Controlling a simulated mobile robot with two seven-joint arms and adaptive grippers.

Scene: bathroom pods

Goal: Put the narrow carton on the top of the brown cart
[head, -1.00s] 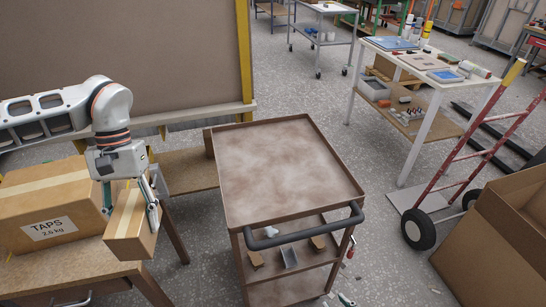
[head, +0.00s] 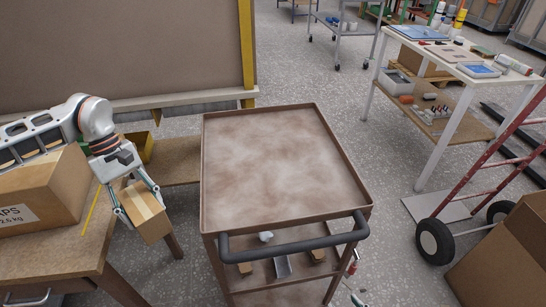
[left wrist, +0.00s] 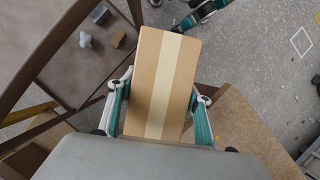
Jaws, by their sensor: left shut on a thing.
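The narrow carton (head: 146,211) is a small brown box with a pale tape strip. My left gripper (head: 139,202) is shut on it and holds it in the air, tilted, off the right edge of the wooden table. In the left wrist view the carton (left wrist: 160,85) sits between the two teal-padded fingers. The brown cart (head: 283,165) stands to the right of the carton, its rimmed top empty. A gap separates carton and cart top in the head view.
A large labelled carton (head: 42,190) stands on the wooden table (head: 70,250) at left. The cart's dark handle (head: 295,243) faces me, with small items on the shelf below.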

